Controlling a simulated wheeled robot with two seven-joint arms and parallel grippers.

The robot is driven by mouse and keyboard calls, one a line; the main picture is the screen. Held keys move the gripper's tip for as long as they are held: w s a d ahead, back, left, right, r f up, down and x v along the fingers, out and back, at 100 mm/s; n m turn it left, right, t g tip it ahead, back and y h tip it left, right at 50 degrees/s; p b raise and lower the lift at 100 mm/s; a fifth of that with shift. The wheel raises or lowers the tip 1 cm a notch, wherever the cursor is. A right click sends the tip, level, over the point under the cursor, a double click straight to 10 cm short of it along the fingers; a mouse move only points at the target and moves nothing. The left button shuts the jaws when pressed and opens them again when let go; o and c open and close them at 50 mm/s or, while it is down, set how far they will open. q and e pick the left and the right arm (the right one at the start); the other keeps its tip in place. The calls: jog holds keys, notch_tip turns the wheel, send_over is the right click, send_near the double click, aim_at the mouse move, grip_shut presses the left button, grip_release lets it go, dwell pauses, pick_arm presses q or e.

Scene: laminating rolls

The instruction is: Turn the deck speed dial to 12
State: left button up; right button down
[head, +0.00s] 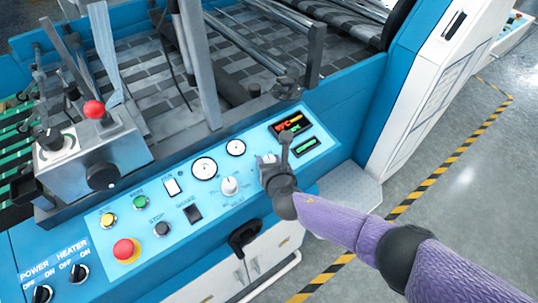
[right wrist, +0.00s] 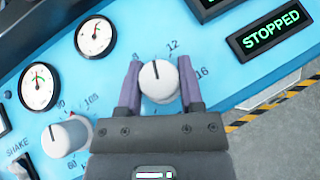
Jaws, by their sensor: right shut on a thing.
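The deck speed dial (right wrist: 157,82) is a round white knob with a dark pointer line. It sits between the two purple fingers of my right gripper (right wrist: 158,88), which are shut on its sides. The printed marks 8, 12 and 16 show around it. The pointer line points up and slightly left, between 8 and 12. In the head view my right gripper (head: 269,166) is over the blue panel and hides much of the dial. My left gripper is in neither view.
A second white knob (right wrist: 66,135) and two gauges (right wrist: 38,86) lie left of the dial. A display (right wrist: 269,30) reads STOPPED. In the head view, a red button (head: 126,250) and a black handle (head: 244,236) are left of my arm. Open floor lies right.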

jog(key=shift+a+m+h, duration=0.1)
jog(key=shift+m+h, duration=0.8)
jog(key=shift+m, duration=0.1)
jog(key=shift+m+h, duration=0.7)
jog(key=shift+m, duration=0.1)
jog(key=shift+m+h, duration=0.8)
jog(key=shift+m+g+h+b, duration=0.3)
jog(key=c, duration=0.5)
grip_release()
jog(key=shift+o, duration=1.2)
